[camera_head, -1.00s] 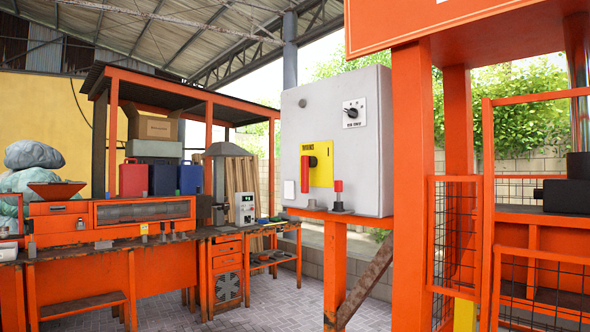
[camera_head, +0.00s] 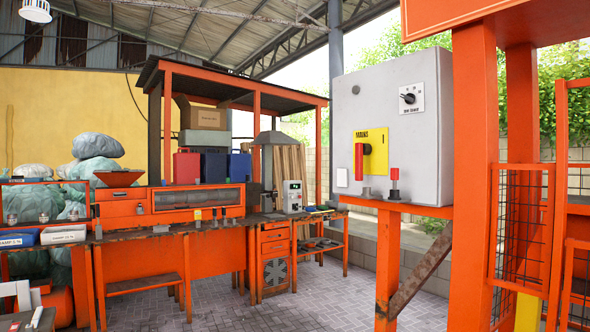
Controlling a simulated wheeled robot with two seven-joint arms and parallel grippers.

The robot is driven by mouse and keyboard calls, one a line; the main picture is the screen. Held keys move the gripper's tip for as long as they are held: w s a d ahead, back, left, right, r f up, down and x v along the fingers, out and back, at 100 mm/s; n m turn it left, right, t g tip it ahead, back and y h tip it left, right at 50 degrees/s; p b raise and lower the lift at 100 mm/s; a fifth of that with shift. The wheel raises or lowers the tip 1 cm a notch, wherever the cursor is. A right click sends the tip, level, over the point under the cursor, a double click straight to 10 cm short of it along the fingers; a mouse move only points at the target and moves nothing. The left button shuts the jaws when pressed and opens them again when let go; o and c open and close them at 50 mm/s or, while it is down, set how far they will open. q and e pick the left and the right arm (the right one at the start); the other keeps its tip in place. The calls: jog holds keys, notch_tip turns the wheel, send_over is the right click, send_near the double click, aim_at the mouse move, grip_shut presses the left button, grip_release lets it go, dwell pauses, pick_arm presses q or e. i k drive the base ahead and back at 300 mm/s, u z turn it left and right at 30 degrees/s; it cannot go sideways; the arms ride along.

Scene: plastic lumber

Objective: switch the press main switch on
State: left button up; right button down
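The press main switch is a red handle (camera_head: 359,163) on a yellow plate (camera_head: 377,146) marked MAINS. It is on the front of a grey control cabinet (camera_head: 400,120), right of centre. The handle stands vertical, running down from its pivot on the plate. A smaller black rotary knob (camera_head: 409,98) on a white plate sits above it to the right. Neither of my grippers is in view, and nothing touches the switch.
The cabinet stands by an orange shelf (camera_head: 385,205) bearing a small red-topped post (camera_head: 394,184). An orange press frame with a mesh guard (camera_head: 520,225) is close on the right. A long workbench (camera_head: 200,235) fills the left. Paved floor (camera_head: 330,300) is clear between.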

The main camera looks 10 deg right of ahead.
aim_at(361, 149)
jog(key=i, duration=3)
jog(key=u, duration=1.5)
jog(key=i, duration=0.55)
jog(key=z, duration=3.45)
jog(key=k, duration=0.35)
jog(key=u, duration=0.05)
